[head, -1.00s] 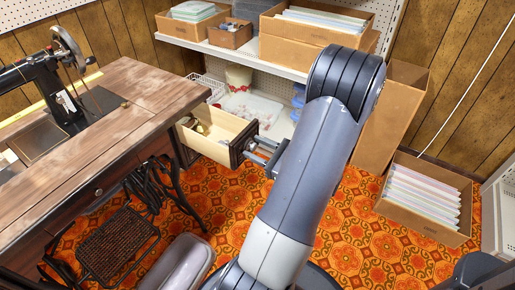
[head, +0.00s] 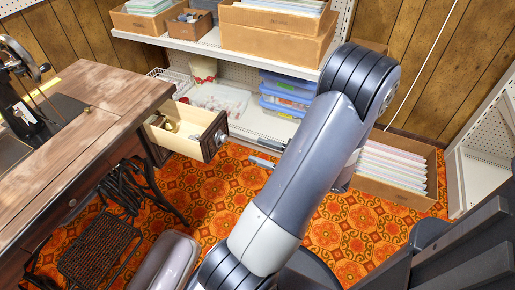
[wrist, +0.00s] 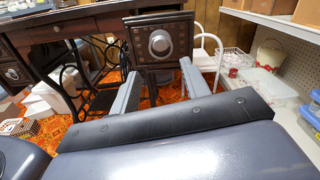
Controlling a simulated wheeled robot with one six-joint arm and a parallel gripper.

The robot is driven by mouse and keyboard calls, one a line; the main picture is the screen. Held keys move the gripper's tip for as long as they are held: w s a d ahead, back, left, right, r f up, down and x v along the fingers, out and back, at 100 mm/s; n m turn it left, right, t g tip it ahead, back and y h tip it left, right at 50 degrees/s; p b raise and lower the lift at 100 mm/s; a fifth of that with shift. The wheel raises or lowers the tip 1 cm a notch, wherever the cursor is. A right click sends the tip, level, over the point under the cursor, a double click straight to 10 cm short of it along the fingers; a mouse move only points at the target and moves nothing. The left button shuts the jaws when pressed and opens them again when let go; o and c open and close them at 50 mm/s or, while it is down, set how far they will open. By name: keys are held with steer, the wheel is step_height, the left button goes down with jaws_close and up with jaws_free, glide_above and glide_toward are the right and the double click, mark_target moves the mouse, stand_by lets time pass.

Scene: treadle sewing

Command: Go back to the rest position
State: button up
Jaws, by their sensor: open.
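My gripper (head: 257,152) shows only in part in the head view, as two grey fingers sticking out from behind my arm. In the wrist view my gripper (wrist: 159,70) is open and empty, its two fingers apart. The sewing table's drawer (head: 205,140) is pulled out, with small things inside. Its dark front and round knob (wrist: 160,43) lie ahead of the fingers in the wrist view. In the head view a gap of patterned floor shows between the fingers and the drawer front.
The wooden sewing table (head: 85,105) with its iron treadle (head: 100,250) stands at left. White shelving (head: 250,55) holds boxes at the back. A cardboard box of papers (head: 395,175) sits on the floor at right. Orange patterned floor (head: 215,195) is open between them.

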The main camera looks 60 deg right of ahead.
mark_target(226, 139)
steer(key=w, duration=0.3)
steer(key=w+b, duration=0.1)
steer(key=w, duration=0.3)
steer(key=w+a+b, duration=0.1)
steer(key=w, duration=0.3)
steer(key=shift+w, duration=0.25)
steer(key=shift+s+r, duration=0.1)
stand_by(0.3)
